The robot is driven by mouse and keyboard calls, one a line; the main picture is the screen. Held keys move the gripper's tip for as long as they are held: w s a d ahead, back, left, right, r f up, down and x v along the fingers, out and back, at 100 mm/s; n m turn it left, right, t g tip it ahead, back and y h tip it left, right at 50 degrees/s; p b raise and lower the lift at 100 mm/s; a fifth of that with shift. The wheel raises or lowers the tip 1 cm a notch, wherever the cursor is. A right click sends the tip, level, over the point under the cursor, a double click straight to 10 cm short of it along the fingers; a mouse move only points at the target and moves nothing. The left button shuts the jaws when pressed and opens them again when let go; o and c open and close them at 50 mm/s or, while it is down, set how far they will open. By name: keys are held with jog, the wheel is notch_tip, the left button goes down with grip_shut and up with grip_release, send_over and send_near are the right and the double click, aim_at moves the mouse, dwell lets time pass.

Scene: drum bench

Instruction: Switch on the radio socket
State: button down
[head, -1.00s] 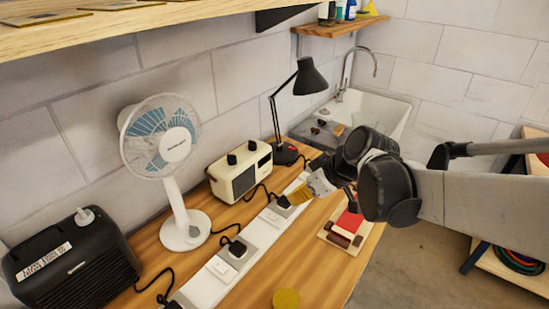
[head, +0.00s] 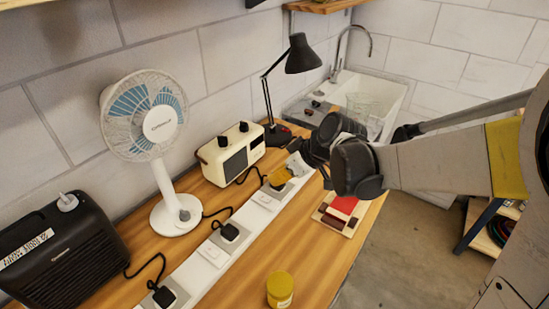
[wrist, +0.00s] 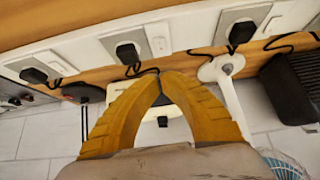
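The cream radio (head: 232,152) stands on the bench against the wall; in the wrist view it is partly hidden behind my fingers (wrist: 122,92). Its cord runs to a black plug in the white socket strip; this plug (wrist: 127,52) shows in the wrist view. A white rocker switch (wrist: 160,42) sits beside that plug; it shows in the head view (head: 265,198). I cannot tell its position. My gripper (head: 276,181) hovers over the strip in front of the radio. Its yellow fingers (wrist: 157,78) meet at the tips, with nothing between them.
A fan (head: 145,115), a black heater (head: 68,255) and a desk lamp (head: 303,55) stand along the wall; other plugs (head: 230,232) fill the strip. A sink (head: 375,100) lies beyond.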

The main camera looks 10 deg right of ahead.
aim_at(263, 195)
jog(key=f+b, duration=0.1)
jog(key=f, duration=0.1)
jog(key=w+a+f, duration=0.1)
jog(key=f, duration=0.1)
jog(key=f+b, duration=0.1)
jog(key=f, duration=0.1)
jog(key=shift+w+a+b, duration=0.3)
jog(key=shift+w, duration=0.1)
jog(key=shift+s+d+f+b, duration=0.15)
jog(key=shift+f+b, duration=0.15)
jog(key=shift+f, duration=0.4)
jog(key=shift+s+f+b, duration=0.1)
jog(key=shift+f+b, duration=0.2)
jog(key=shift+f, duration=0.15)
jog(key=shift+s+d+f, duration=0.15)
jog(key=shift+f, duration=0.05)
jog(key=shift+r, duration=0.1)
jog(key=shift+w+a+r, duration=0.3)
jog(key=shift+w+a, duration=0.25)
